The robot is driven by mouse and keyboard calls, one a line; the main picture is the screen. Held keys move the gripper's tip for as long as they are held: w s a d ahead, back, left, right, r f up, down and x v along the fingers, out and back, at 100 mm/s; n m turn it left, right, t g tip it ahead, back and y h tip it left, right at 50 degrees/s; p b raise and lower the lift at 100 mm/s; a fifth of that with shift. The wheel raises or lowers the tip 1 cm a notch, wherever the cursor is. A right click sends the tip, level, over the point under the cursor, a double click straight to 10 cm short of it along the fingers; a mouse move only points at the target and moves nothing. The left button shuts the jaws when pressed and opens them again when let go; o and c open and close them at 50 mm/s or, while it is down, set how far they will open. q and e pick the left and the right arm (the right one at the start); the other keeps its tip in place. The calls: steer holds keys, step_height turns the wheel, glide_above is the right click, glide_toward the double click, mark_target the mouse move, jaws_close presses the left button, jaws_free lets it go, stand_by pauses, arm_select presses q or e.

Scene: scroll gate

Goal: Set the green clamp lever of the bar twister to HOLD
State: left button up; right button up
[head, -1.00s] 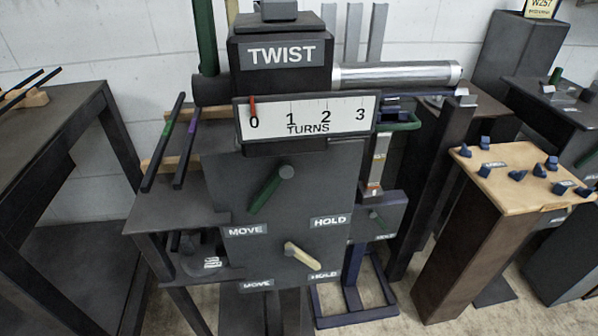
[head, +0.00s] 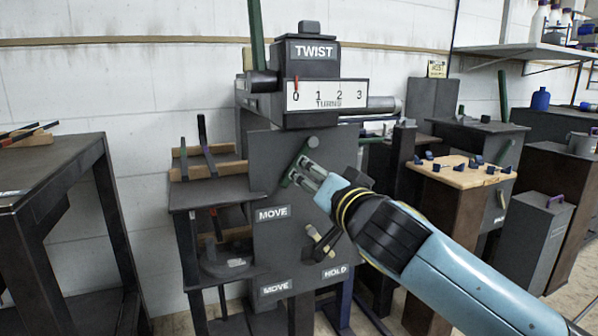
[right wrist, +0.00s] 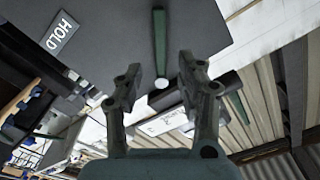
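The bar twister (head: 265,165) has a dark front panel with a green clamp lever (head: 297,163). The lever slants down-left from its round pivot, toward the upper MOVE label (head: 272,213). My right gripper (head: 304,174) is at the lever, coming from the lower right. In the right wrist view the gripper (right wrist: 158,68) is open. The green lever (right wrist: 159,42) and its pale pivot end lie in line with the gap between the fingers; contact cannot be told. The HOLD label (right wrist: 62,33) shows there; my arm hides the upper one in the head view. My left gripper is not in view.
A cream lever (head: 322,243) sits lower on the panel, partly behind my arm, with its own MOVE and HOLD labels. The turns scale (head: 328,96) reads 0. A wooden-topped stand (head: 460,172) is at the right, a dark table (head: 55,160) at the left.

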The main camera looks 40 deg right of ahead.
mark_target(297, 166)
steer(key=x, duration=0.6)
steer(key=shift+w, duration=0.4)
steer(key=shift+c, duration=0.3)
jaws_close()
